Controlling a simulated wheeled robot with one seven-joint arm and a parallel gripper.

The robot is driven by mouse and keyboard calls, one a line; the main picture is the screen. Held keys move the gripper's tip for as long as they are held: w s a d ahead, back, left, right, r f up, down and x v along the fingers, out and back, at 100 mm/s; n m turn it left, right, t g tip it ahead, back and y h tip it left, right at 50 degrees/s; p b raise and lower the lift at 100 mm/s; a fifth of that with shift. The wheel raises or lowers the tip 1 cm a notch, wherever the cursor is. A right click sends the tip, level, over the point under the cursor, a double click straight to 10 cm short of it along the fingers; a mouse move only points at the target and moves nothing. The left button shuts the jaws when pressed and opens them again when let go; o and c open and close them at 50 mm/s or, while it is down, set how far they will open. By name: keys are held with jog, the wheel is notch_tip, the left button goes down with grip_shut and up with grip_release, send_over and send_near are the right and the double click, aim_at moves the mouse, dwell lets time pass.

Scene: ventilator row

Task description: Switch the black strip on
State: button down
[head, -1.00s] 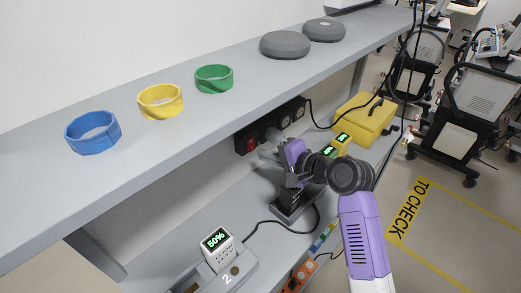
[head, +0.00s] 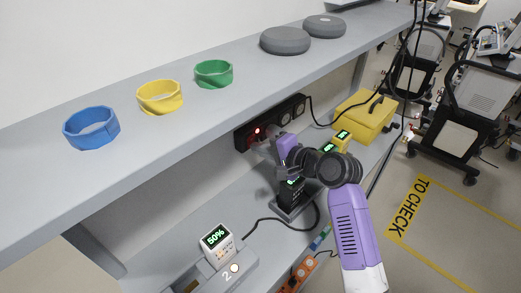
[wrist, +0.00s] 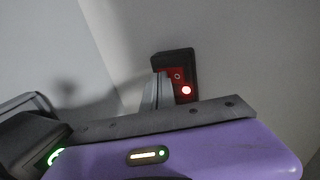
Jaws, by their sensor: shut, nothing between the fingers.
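The black strip (head: 285,117) is fixed to the wall under the upper shelf. Its red rocker switch (head: 251,135) is at the left end, and a red light glows on it. In the wrist view the switch (wrist: 179,76) shows with a bright red lamp, in the black end of the strip (wrist: 172,57). My gripper (wrist: 163,76) is shut and empty, its fingertips at the left side of the switch. I cannot tell whether they touch it. In the head view my gripper (head: 271,134) is partly hidden by my own wrist.
A dock marked 2 (head: 235,274) with a 50% display block (head: 216,243) stands on the lower shelf. A black dock (head: 291,207) with a lit device is below my wrist. A yellow case (head: 362,118) is at right. An orange strip (head: 297,276) lies at front.

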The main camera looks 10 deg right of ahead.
jog(key=shift+r, duration=0.15)
jog(key=shift+r+p, duration=0.7)
jog(key=shift+p, duration=0.25)
